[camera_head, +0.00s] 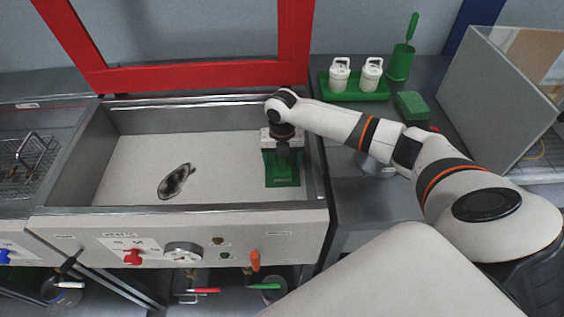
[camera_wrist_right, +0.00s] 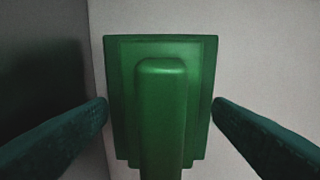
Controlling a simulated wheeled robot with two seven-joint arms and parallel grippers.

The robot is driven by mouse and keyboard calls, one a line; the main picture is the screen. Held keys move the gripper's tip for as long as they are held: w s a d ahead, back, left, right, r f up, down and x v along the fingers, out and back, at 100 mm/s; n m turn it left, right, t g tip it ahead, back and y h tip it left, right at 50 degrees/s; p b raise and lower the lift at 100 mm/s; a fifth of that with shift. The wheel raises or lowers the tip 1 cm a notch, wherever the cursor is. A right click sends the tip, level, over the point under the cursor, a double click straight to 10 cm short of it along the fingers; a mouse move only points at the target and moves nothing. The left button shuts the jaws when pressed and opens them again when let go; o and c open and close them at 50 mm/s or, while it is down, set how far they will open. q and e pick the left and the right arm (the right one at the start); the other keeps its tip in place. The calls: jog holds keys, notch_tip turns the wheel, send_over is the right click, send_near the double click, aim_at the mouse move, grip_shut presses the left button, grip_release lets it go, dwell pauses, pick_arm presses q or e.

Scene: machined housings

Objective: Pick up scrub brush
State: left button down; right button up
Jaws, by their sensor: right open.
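The green scrub brush (camera_head: 283,174) lies in the right part of the shallow metal sink (camera_head: 130,189), close to its right wall. In the right wrist view the brush (camera_wrist_right: 162,90) shows from above, a stepped block with a raised central handle. My right gripper (camera_head: 282,158) points down over the brush and partly covers it in the head view. Its two fingers (camera_wrist_right: 160,110) are open, one on each side of the brush; whether they touch it is unclear. My left gripper is not in view.
A dark metal part (camera_head: 176,181) lies left of the brush in the sink. On the right counter are a green tray (camera_head: 353,94) with two white bottles, a green sponge (camera_head: 411,105) and a brush in a green holder (camera_head: 398,65). A red frame (camera_head: 190,76) stands behind.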

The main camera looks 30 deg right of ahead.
jog(key=c, duration=1.1)
notch_tip(320, 180, up, 10)
jog(key=shift+r+b, duration=0.1)
jog(key=shift+b, duration=0.25)
jog(key=o, duration=0.5)
jog(key=c, duration=0.4)
jog(key=shift+p, duration=0.4)
jog(key=f+p, duration=0.1)
jog(key=p, duration=0.1)
jog(key=f+p, duration=0.1)
jog(key=p, duration=0.2)
jog(key=shift+w+d+f, duration=0.1)
jog(key=shift+w+f, duration=0.1)
jog(key=shift+w, duration=0.05)
jog(key=shift+f, duration=0.55)
notch_tip(320, 180, down, 6)
jog(key=b, duration=0.7)
jog(key=shift+d+r, duration=0.1)
